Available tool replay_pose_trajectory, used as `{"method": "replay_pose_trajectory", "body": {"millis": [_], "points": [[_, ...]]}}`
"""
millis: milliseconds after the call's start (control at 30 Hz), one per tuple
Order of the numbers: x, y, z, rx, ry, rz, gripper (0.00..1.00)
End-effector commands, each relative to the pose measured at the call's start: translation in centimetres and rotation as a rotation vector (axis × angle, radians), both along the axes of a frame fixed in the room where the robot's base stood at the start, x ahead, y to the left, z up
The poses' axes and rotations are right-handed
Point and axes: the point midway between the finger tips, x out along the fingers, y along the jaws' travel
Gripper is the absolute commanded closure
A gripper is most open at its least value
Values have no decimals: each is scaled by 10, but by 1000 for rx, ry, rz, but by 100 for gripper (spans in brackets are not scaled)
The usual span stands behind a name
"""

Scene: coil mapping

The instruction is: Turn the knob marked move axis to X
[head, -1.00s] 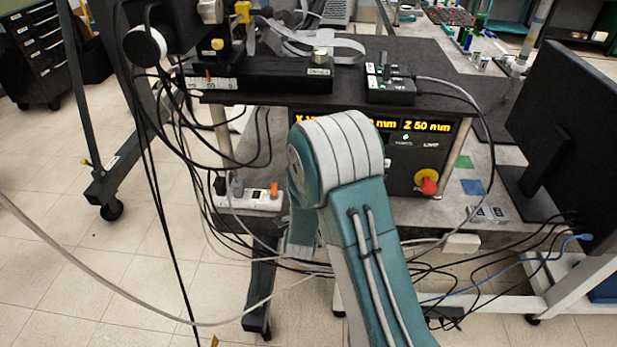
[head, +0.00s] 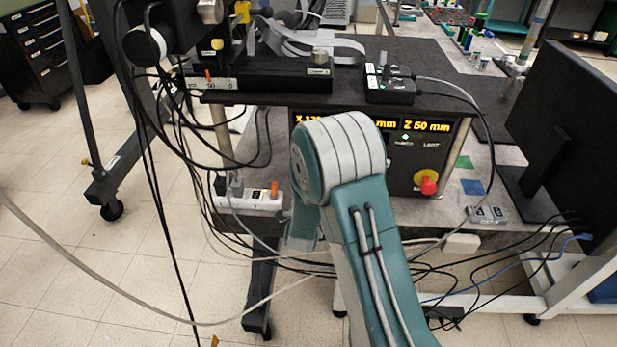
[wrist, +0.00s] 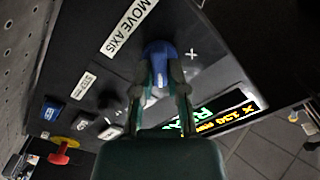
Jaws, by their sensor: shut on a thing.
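In the wrist view, a blue knob (wrist: 160,50) sits on a dark panel beside a white label reading MOVE AXIS (wrist: 129,27). My gripper (wrist: 159,88) is shut on the knob, with one finger on each side. The fingers hide part of the knob and any axis marks near it, so I cannot tell which axis it points to. In the head view, my arm stands in front of the control box (head: 405,185) and hides the knob and my gripper. A display (head: 427,125) on the box shows X and Z values in mm.
A red-topped emergency knob (head: 428,186) is on the box front; it also shows in the wrist view (wrist: 58,158). Blue and black buttons (wrist: 50,111) lie near a STEP label (wrist: 84,85). Cables (head: 205,200) hang left of my arm. A monitor (head: 570,130) stands at right.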

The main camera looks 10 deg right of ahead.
Motion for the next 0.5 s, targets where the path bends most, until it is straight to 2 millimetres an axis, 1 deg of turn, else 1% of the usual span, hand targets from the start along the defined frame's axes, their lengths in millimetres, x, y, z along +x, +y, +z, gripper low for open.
{"method": "replay_pose_trajectory", "body": {"millis": [267, 500], "points": [[0, 0, 0, -125, 42, -1, 100], [1, 1, 0, -324, 107, -1, 100]]}}
